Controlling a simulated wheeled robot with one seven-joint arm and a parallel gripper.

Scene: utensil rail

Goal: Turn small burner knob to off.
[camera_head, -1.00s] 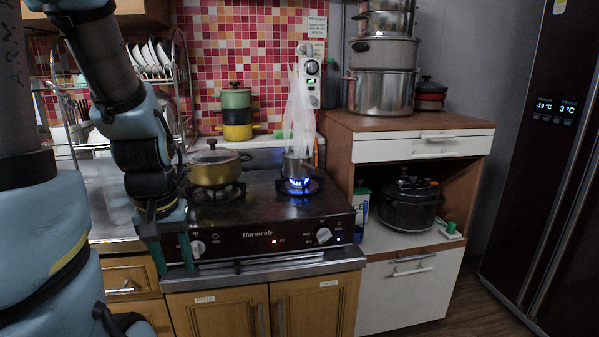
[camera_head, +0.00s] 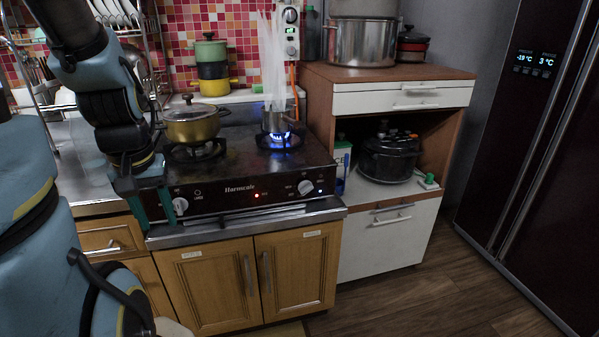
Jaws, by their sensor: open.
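The black gas stove (camera_head: 240,170) has two white knobs on its front panel. The left knob (camera_head: 179,206) is right beside my gripper. The right knob (camera_head: 306,187) is below the right burner, which burns with a blue flame (camera_head: 280,138) under a small pot (camera_head: 279,121). No flame is visible under the gold pot (camera_head: 192,124) on the left burner. A red light (camera_head: 257,196) shows on the panel. My gripper (camera_head: 155,207) points down in front of the panel's left end, open, its fingers spread, with nothing seen between them. I cannot tell whether a finger touches the left knob.
Steam rises from the small pot. Wooden cabinet doors (camera_head: 205,285) are below the stove. To the right stands a white-drawered cabinet (camera_head: 385,245) holding a black cooker (camera_head: 388,157). A dark fridge (camera_head: 530,130) is at far right. The floor (camera_head: 420,300) in front is clear.

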